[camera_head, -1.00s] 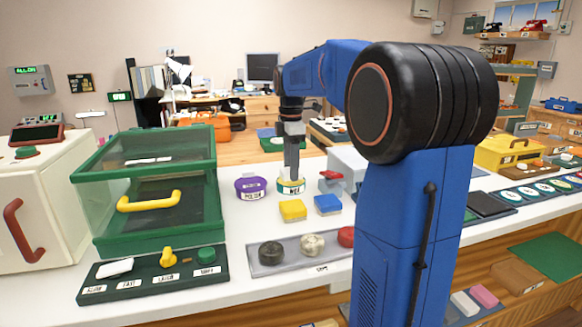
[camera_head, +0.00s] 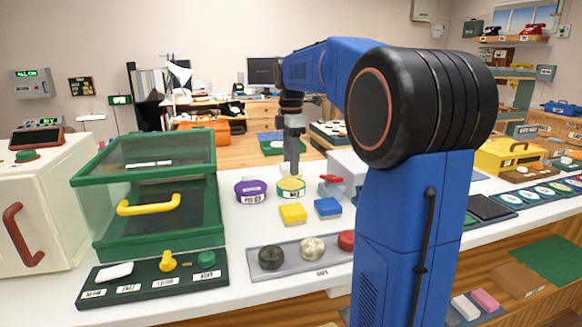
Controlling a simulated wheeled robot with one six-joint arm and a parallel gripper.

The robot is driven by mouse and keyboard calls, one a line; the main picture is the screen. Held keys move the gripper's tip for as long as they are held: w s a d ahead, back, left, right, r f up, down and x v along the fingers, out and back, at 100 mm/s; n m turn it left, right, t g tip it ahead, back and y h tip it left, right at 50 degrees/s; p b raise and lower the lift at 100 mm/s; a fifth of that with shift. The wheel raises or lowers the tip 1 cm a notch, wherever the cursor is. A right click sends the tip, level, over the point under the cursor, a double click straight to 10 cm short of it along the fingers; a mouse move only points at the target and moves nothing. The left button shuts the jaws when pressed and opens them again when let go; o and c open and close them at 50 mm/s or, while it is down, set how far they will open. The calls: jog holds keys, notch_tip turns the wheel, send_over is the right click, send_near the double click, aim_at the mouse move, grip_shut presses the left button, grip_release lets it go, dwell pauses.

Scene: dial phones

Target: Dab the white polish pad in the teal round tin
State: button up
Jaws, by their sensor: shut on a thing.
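My gripper (camera_head: 291,164) points straight down, shut on a small whitish pad (camera_head: 291,171), which is partly hidden by the fingers. The pad is just above a round tin (camera_head: 291,194) with a pale yellow top, a greenish-teal rim and a white label. From this angle a small gap seems to show between pad and tin. A purple round tin (camera_head: 250,192) stands just left of it.
Yellow (camera_head: 292,213) and blue (camera_head: 328,207) blocks stand in front of the tin. A grey tray (camera_head: 290,262) holds black, marbled white and red round pieces. A green glass-sided case (camera_head: 150,238) stands left; a red-topped grey device (camera_head: 332,186) stands right.

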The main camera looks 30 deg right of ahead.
jog(key=shift+r, duration=2)
